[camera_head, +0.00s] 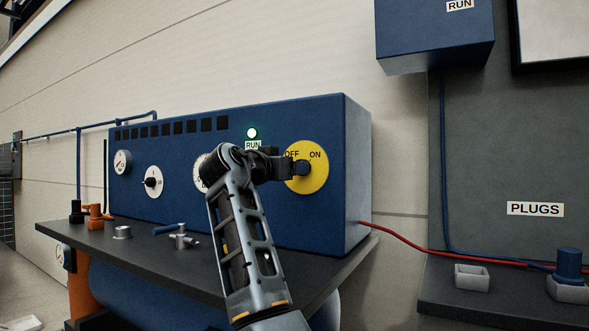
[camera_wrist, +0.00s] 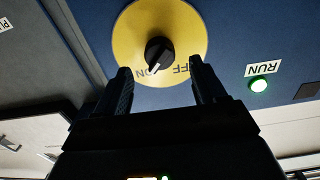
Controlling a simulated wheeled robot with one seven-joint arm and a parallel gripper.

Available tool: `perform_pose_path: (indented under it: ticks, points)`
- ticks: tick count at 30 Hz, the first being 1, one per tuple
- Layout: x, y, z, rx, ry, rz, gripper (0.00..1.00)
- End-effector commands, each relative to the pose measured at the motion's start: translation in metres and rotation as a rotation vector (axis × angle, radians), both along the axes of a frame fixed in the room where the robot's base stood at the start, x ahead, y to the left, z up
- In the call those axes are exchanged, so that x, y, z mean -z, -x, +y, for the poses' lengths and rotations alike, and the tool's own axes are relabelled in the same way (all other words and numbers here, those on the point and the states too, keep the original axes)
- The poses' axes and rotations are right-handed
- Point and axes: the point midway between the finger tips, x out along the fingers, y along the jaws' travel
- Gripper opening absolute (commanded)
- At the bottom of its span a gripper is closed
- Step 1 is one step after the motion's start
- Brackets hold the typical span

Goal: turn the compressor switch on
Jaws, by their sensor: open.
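The compressor switch is a black knob (camera_wrist: 159,52) on a round yellow plate (camera_head: 313,183) marked OFF and ON, on the front of the blue compressor housing (camera_head: 260,215). In the wrist view the knob's white pointer mark is turned toward the ON label. My gripper (camera_head: 293,167) is in front of the yellow plate, and its fingers partly hide the knob in the head view. In the wrist view my gripper (camera_wrist: 160,66) is open, its two fingers apart on either side below the knob, not closed on it. The green RUN lamp (camera_head: 252,133) is lit; it also shows lit in the wrist view (camera_wrist: 259,85).
Gauges and a small dial (camera_head: 153,182) sit left on the housing. A dark shelf (camera_head: 140,243) below carries a valve (camera_head: 180,238) and an orange fitting (camera_head: 96,217). A red hose (camera_head: 420,251) runs right to the PLUGS bench. A blue box (camera_head: 430,35) hangs upper right.

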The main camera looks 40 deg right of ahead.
Motion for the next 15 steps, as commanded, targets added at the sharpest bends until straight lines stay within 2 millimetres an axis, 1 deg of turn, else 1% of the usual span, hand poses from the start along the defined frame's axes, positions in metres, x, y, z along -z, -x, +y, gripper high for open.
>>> perform_pose_path:
  ticks: [1, 3, 6, 9, 15]
  points:
    - [0.0, 0.002, 0.008, -0.002, 0.0, 0.0, 0.7]
    - [0.0, 0.006, 0.018, -0.002, 0.0, 0.001, 0.7]
    - [0.0, 0.009, 0.026, 0.0, 0.0, 0.001, 0.7]
    - [0.0, 0.011, 0.031, 0.0, 0.0, 0.0, 0.7]
    - [0.0, 0.012, 0.032, 0.0, -0.001, 0.0, 0.7]
